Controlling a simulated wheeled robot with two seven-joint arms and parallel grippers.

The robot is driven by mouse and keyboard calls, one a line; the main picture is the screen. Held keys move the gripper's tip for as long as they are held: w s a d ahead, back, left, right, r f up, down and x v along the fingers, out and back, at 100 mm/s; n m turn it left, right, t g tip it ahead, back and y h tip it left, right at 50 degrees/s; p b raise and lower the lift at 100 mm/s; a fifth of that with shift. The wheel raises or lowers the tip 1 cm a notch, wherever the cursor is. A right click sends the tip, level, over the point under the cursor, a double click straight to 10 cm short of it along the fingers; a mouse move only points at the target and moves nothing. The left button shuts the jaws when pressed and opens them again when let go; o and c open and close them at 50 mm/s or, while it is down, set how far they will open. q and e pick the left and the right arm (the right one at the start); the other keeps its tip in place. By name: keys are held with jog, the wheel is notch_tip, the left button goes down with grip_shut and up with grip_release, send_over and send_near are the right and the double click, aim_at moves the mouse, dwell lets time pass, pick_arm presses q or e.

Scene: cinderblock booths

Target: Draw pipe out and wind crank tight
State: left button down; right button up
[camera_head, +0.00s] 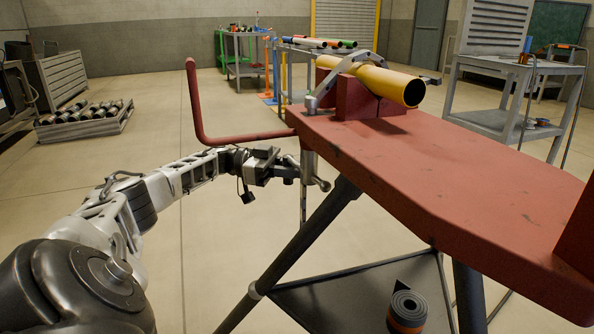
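A yellow pipe (375,82) lies in the red V-shaped block (356,101) at the far end of a red bench (470,185). A grey metal clamp arm (328,86) arches over the pipe. Its near open end sticks out past the block. A grey metal crank (317,180) with a rounded end hangs under the bench's left edge. My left gripper (290,173) is at the crank, its fingers pointing right toward it. Whether the fingers touch or grip it is too small to tell. My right gripper is not in view.
A red L-shaped bar (196,108) rises from the bench's left side, just above my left arm. Dark legs and a lower shelf (345,300) with a rolled mat (407,311) stand below. A grey cart (500,118) is behind right.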

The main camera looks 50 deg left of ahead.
pick_arm(q)
jog(key=shift+w+d+f, duration=0.1)
jog(key=shift+w+d, duration=0.15)
jog(key=shift+d, duration=0.1)
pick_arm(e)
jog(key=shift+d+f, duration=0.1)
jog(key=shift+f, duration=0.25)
pick_arm(q)
jog(key=shift+d+f, duration=0.1)
jog(key=shift+f, duration=0.05)
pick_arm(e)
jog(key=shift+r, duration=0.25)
pick_arm(q)
jog(key=c, duration=1.3)
grip_release()
jog(key=shift+o, duration=0.2)
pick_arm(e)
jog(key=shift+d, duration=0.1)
pick_arm(q)
jog(key=shift+r, duration=0.2)
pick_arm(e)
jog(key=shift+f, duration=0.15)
